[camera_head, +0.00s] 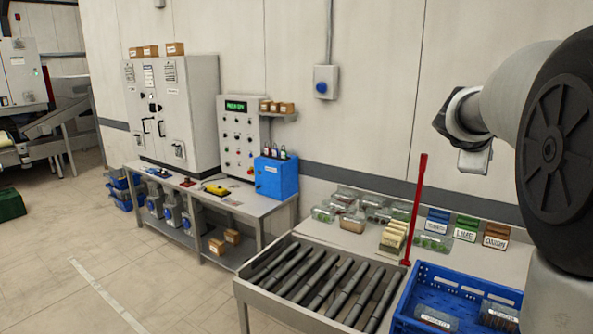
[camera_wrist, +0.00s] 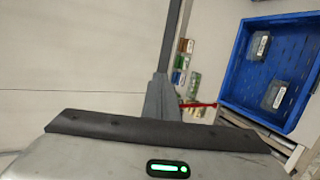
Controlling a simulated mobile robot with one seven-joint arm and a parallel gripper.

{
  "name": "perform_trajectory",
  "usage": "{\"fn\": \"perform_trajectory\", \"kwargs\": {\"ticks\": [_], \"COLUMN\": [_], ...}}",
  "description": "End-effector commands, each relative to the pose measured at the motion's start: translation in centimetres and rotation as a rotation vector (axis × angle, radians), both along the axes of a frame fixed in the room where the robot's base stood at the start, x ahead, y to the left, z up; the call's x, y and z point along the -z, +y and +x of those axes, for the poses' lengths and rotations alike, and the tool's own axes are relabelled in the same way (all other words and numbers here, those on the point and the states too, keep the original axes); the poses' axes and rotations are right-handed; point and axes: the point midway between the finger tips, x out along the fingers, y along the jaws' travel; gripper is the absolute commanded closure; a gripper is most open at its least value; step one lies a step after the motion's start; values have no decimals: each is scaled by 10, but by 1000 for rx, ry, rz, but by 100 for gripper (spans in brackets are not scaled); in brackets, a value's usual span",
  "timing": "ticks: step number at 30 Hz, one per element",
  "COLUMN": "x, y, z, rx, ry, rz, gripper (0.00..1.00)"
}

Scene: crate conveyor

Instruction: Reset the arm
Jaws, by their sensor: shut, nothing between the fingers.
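My gripper (camera_wrist: 160,80) shows in the wrist view as narrow grey fingers, shut and with nothing between them. It points towards the wall and is clear of the bench and the crate. In the head view my arm is raised at the upper right, and its end hangs in front of the wall above the bench; the fingers are hard to make out there. The blue crate (camera_head: 404,296) stands at the lower right with several labelled packs inside. It also shows at the right of the wrist view (camera_wrist: 236,62), with two packs visible.
A roller conveyor (camera_head: 243,289) lies left of the crate. A red upright pole (camera_head: 416,200) stands beside it. Clear tubs, yellow packs (camera_head: 393,238) and labelled holders (camera_head: 467,228) sit on the bench behind. Control cabinets (camera_head: 196,108) stand further left. The air around my gripper looks free.

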Motion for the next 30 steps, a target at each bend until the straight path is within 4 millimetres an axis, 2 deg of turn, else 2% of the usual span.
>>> {"fn": "perform_trajectory", "kwargs": {"ticks": [1,6,12,15,18,21,30], "x": [9,56,111,134,152,162,166], "y": [21,102,197,234,259,273,278], "z": [-33,-126,-225,-265,-292,-308,-313], "rx": [43,186,338,406,458,489,502], "ry": [-49,-123,-111,-86,-64,-49,-43], "rz": [151,596,985,1116,1205,1251,1269], "gripper": [100,100,100,100,100,100,100]}}
